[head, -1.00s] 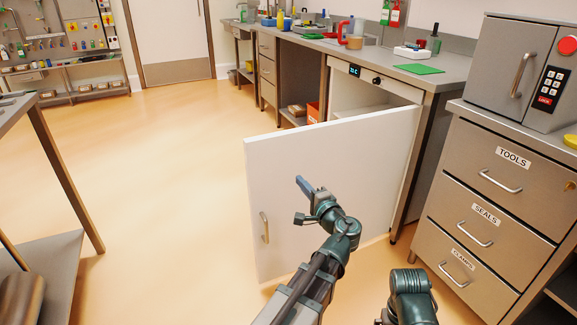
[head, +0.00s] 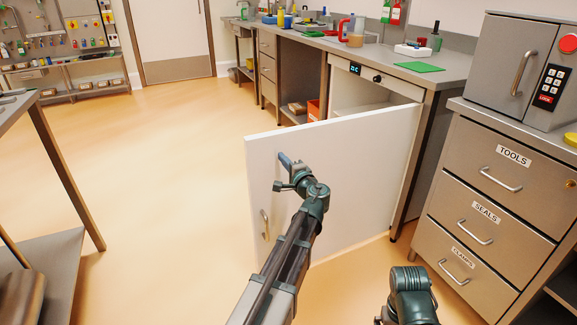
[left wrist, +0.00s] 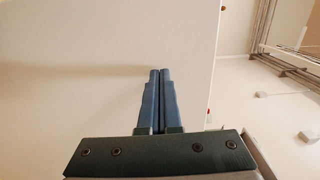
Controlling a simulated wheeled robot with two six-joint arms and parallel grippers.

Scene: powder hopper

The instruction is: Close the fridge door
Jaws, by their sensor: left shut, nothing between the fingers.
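The white fridge door (head: 345,165) stands wide open, swung out from the fridge (head: 362,95) under the counter. Its hinge side is at the right, and its handle (head: 265,224) is low near the free left edge. My left gripper (head: 284,159) is shut and empty, in front of the door's upper left part, close to its face. In the left wrist view, the shut fingers (left wrist: 157,100) point at the pale door panel (left wrist: 80,60); I cannot tell whether they touch it. My right arm shows at the bottom, but its gripper is not visible.
A drawer cabinet (head: 486,212) with a grey box and keypad (head: 551,84) on top stands at the right. A metal table (head: 50,150) is at the left. The floor (head: 180,170) left of the door is clear. Cups and tools stand on the counter (head: 440,66).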

